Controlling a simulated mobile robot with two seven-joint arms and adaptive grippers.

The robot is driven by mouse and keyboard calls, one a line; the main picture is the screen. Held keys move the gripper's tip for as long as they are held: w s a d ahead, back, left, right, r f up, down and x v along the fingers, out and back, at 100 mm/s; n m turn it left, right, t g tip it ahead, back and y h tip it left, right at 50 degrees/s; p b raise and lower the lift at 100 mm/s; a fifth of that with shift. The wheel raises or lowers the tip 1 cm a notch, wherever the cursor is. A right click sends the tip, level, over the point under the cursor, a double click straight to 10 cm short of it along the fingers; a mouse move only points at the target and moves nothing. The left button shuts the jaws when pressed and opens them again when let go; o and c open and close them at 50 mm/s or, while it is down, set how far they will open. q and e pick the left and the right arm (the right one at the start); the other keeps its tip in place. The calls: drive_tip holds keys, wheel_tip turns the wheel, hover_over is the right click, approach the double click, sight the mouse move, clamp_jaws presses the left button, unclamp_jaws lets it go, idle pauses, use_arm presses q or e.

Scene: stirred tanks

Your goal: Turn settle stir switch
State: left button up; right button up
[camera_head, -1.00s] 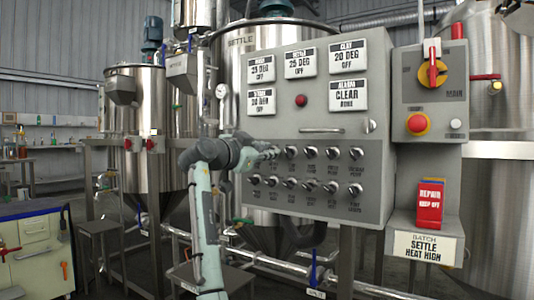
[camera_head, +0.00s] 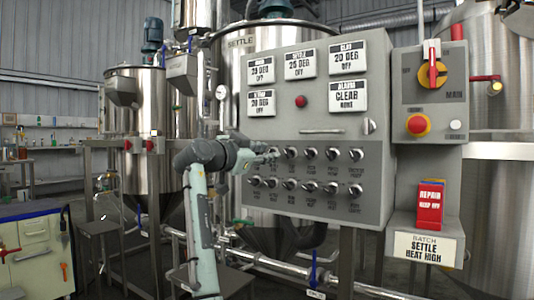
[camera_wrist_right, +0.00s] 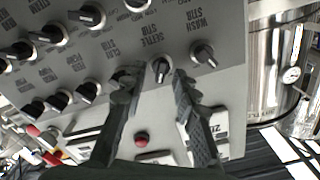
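The settle stir switch (camera_wrist_right: 160,69) is a dark knob with a pale pointer, beside its SETTLE STIR label in the right wrist view. In the head view, it appears to be the upper-row knob (camera_head: 273,152) at my right gripper's tip. My right gripper (camera_head: 265,158) reaches the left of the panel's knob rows. In the wrist view its two dark fingers (camera_wrist_right: 157,84) stand apart, one on each side of the switch, with gaps visible. The wash stir knob (camera_wrist_right: 203,53) is just outside the right finger. My left gripper is not in view.
The grey control panel (camera_head: 315,212) carries two knob rows, displays and a red button (camera_head: 301,101). Right of it are a red-yellow main switch (camera_head: 432,74), a red emergency button (camera_head: 417,124) and a red REPAIR tag (camera_head: 430,205). Steel tanks (camera_head: 142,130) stand behind.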

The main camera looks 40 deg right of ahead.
drive_tip(key=v, duration=1.1)
drive_tip(key=shift+f, duration=0.1)
